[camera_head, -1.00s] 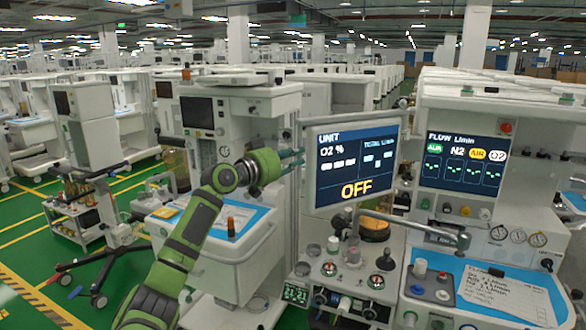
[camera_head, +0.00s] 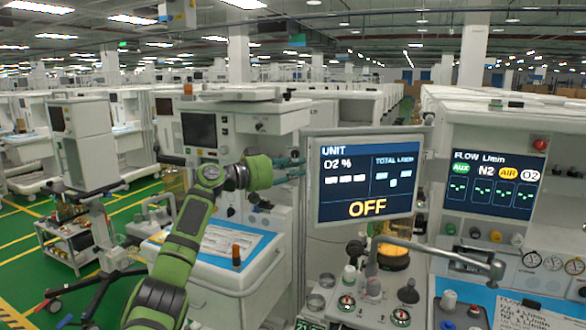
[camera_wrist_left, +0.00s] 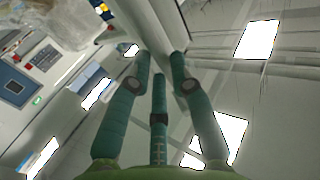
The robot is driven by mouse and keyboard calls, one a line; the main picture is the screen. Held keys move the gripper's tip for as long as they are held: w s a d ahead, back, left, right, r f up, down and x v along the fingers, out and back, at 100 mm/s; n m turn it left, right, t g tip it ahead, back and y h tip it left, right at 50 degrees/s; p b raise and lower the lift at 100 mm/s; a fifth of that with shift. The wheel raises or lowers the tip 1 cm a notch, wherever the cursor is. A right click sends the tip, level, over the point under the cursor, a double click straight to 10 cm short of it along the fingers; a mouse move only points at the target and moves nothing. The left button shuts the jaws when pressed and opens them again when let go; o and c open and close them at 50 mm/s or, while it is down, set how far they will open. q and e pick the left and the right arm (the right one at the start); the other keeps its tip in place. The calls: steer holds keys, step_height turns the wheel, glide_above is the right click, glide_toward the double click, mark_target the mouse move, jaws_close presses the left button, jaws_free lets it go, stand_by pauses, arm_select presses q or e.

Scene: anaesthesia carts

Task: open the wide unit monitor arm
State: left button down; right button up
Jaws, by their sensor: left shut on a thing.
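The wide unit's monitor (camera_head: 365,178) is a flat screen reading "UNIT", "O2 %" and "OFF", standing upright in front of the unit (camera_head: 465,210) in the head view. My left gripper (camera_head: 295,168) comes in from the left and is shut at the monitor's left edge. In the left wrist view the gripper (camera_wrist_left: 160,60) has its green fingers around a pale edge; the exact contact is hard to make out. The arm behind the monitor is mostly hidden by the screen. My right gripper is not in view.
A grey curved tube (camera_head: 440,255) juts out below the monitor, above knobs and an amber canister (camera_head: 394,258). A second cart with a blue-topped drawer (camera_head: 228,245) stands behind my left arm. A small trolley (camera_head: 72,240) and green floor are at the left.

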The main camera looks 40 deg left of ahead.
arm_select(q)
steer(key=shift+d+f, duration=0.1)
steer(key=shift+d, duration=0.05)
steer(key=c, duration=1.1)
jaws_free()
steer(key=shift+w+d, duration=0.1)
steer(key=shift+w, duration=0.05)
steer(key=shift+s+a, duration=0.3)
steer(key=shift+s, duration=0.2)
steer(key=v, duration=1)
steer(key=shift+s, duration=0.45)
